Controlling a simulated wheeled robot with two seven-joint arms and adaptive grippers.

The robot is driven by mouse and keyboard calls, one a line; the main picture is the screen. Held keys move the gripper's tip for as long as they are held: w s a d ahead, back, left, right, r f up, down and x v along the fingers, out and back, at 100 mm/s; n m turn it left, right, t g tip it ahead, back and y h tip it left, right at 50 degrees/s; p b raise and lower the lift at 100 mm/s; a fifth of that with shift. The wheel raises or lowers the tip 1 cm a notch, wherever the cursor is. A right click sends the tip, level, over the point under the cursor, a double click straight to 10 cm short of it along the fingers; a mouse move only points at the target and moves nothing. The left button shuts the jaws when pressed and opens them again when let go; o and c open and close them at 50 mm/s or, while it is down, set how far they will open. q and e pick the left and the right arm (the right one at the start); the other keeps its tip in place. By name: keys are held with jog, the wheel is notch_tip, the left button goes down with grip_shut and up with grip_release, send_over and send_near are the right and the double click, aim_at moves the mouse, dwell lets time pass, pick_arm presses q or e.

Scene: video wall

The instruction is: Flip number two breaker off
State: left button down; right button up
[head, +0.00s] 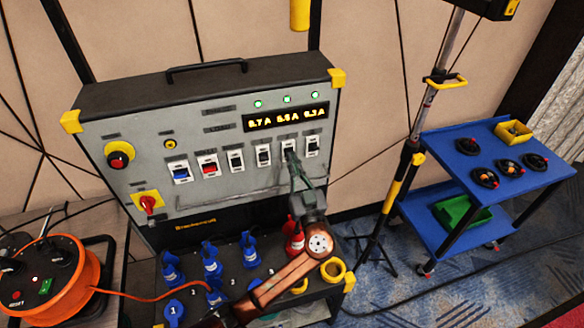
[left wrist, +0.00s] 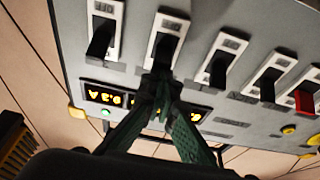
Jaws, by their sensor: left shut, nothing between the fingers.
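A grey power panel (head: 130,200) carries a row of switches. From the left in the head view are a blue breaker (head: 180,172), a red breaker (head: 209,166), then several black-levered breakers, including one (head: 236,160) beside the red one. Their labels are too small to read, so I cannot tell which is number two. My left gripper (head: 292,162) is shut and empty at the second breaker from the right (head: 289,145). In the left wrist view its fingertips (left wrist: 161,82) meet at the end of that breaker's black lever (left wrist: 163,52); contact is unclear.
A lit display (head: 287,117) and green lamps sit above the breakers. Blue plugs (head: 212,260) and a red plug (head: 293,238) stand below the panel. An orange cable reel (head: 85,275) is at left. A blue cart (head: 460,155) and a stand (head: 405,165) are at right.

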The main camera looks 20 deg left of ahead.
pick_arm(q)
jog(key=f+b+v, duration=0.1)
jog(key=b+v, duration=0.2)
jog(key=v, duration=0.6)
jog(key=shift+f+t+y, duration=0.3)
jog(key=shift+f+t, duration=0.1)
pick_arm(e)
jog(key=f, duration=0.1)
jog(key=s+f, duration=0.1)
jog(key=f, duration=0.1)
jog(key=s+f, duration=0.1)
jog(key=shift+s+f, duration=0.1)
jog(key=shift+f, duration=0.2)
pick_arm(q)
jog(key=shift+d, duration=0.1)
